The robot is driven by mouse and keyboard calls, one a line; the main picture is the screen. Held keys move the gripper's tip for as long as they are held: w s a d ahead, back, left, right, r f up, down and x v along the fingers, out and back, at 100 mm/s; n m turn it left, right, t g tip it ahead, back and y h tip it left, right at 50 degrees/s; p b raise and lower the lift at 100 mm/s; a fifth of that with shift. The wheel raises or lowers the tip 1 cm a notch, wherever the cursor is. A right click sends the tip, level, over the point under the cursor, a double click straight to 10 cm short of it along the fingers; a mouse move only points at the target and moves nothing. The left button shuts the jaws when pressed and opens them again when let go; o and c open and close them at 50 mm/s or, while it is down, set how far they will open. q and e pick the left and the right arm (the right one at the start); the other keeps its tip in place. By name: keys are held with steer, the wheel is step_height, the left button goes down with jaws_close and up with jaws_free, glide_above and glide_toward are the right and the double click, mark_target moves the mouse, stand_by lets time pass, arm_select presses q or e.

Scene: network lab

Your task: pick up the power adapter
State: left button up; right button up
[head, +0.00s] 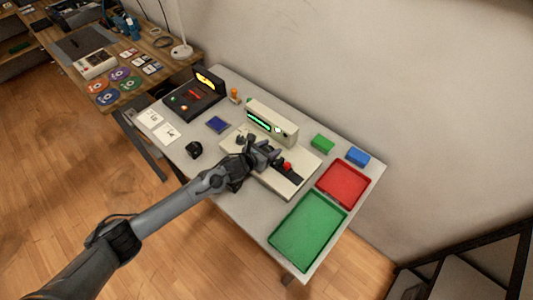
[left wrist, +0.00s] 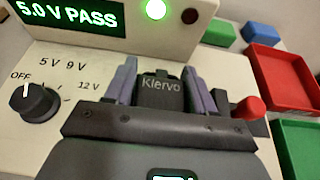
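The power adapter (left wrist: 160,94) is a small black block marked "Klervo", at the white tester. In the left wrist view it sits between the two fingers of my left gripper (left wrist: 162,85). The fingers flank it closely on both sides; whether they press on it is not clear. In the head view the left gripper (head: 268,155) is low over the tester base (head: 298,180), and the adapter is hard to make out there. The tester's display (left wrist: 68,15) reads "5.0 V PASS" in green, with a green lamp lit. My right gripper is not in view.
A dial (left wrist: 38,102) points to OFF. A red knob (left wrist: 250,108) stands right of the gripper. A red tray (head: 342,184) and a green tray (head: 308,230) lie to the right, with green (head: 322,144) and blue (head: 358,156) blocks behind. A small black object (head: 194,149) lies left.

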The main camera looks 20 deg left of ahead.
arm_select(q)
steer(key=c, duration=0.8)
